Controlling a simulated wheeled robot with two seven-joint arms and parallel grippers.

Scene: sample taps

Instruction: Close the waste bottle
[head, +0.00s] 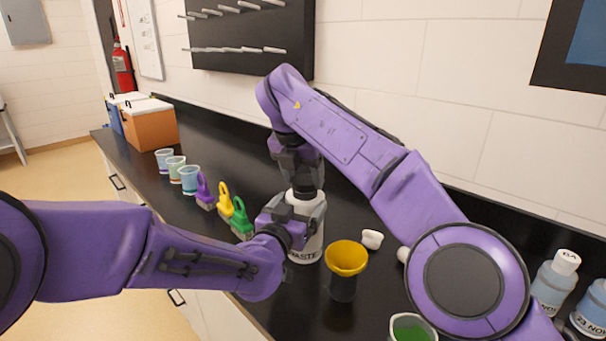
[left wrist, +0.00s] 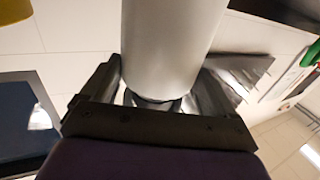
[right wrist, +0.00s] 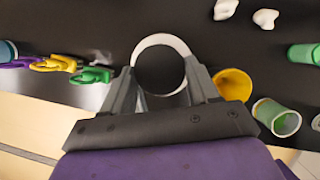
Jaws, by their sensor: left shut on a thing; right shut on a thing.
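The waste bottle (head: 306,245) is a white bottle labelled WASTE, standing upright on the black bench. My left gripper (head: 299,213) is shut around its upper body from the side; the pale body fills the left wrist view (left wrist: 165,45). A dark round cap (head: 306,187) is at the bottle's top. My right gripper (head: 298,170) comes from above and is shut on the cap. In the right wrist view the cap (right wrist: 160,71) lies between the fingers, with the white bottle shoulder (right wrist: 150,42) ringing it. Whether the cap is fully seated cannot be told.
A yellow funnel (head: 346,257) on a dark holder stands close right of the bottle. White lumps (head: 372,239) lie behind it. A green-filled cup (head: 411,329) is in front. Purple, yellow and green-handled tools (head: 240,217) and cups (head: 188,180) stand left. Labelled bottles (head: 553,283) stand right.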

